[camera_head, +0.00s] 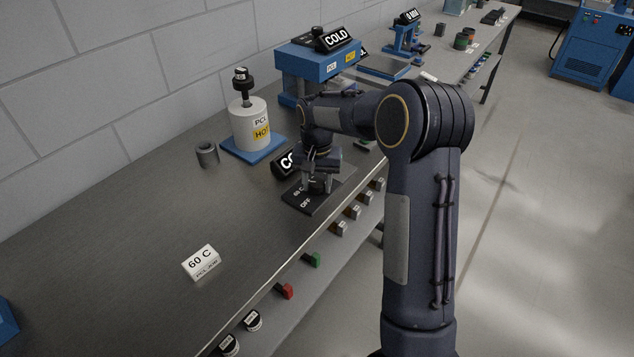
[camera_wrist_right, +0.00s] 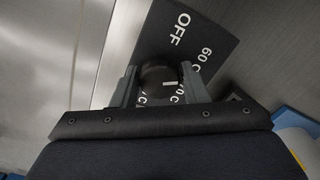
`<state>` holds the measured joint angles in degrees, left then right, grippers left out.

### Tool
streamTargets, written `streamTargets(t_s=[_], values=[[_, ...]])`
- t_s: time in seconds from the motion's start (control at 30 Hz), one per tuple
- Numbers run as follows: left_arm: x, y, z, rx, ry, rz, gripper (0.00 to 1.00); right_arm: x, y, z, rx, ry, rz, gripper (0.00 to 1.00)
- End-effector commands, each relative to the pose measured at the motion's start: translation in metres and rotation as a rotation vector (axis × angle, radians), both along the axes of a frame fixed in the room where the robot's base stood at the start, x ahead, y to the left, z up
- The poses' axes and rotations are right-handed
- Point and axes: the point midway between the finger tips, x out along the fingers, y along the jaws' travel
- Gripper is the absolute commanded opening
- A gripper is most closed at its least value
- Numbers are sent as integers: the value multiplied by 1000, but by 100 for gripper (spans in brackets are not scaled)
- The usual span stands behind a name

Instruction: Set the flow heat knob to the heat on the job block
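The job block (camera_head: 201,263) is a small white block on the bench at the lower left, marked 60 C. The black heat panel (camera_head: 300,203) lies near the bench's front edge, with OFF and 60 C printed in white. The round black knob (camera_wrist_right: 158,78) on it shows in the wrist view, with a short white mark towards its right side. Other labels near it are partly covered. My right gripper (camera_wrist_right: 160,82) is lowered over the panel, one finger on each side of the knob. Whether the fingers press on it is unclear. My left gripper is out of view.
A white PCL HOT drum (camera_head: 251,124) stands on a blue base behind the panel, with a grey cup (camera_head: 207,154) beside it. A blue machine (camera_head: 318,67) with a COLD sign stands beyond. The bench around the job block is clear.

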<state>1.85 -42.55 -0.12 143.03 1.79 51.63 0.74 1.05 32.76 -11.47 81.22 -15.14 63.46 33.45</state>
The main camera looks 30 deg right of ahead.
Motion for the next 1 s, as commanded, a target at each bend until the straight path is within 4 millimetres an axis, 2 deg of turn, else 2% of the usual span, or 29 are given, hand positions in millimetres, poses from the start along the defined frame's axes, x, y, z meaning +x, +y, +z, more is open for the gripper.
streamTargets(t_s=[0.03, 0.1, 0.13, 0.47, 0.8, 1.0], values=[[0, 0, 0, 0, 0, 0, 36, 0, 0, 0, 0, 0, 0, 47], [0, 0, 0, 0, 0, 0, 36, 0, 0, 0, 0, 0, 1, 56], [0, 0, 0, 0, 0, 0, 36, 0, 0, 0, 0, 0, 1, 57], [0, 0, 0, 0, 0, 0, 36, 0, 0, 5, 0, 0, 1, 57], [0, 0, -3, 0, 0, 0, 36, 0, 0, 59, 0, -2, 0, 57], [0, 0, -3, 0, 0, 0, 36, 0, 0, 77, -1, -1, 1, 57]])
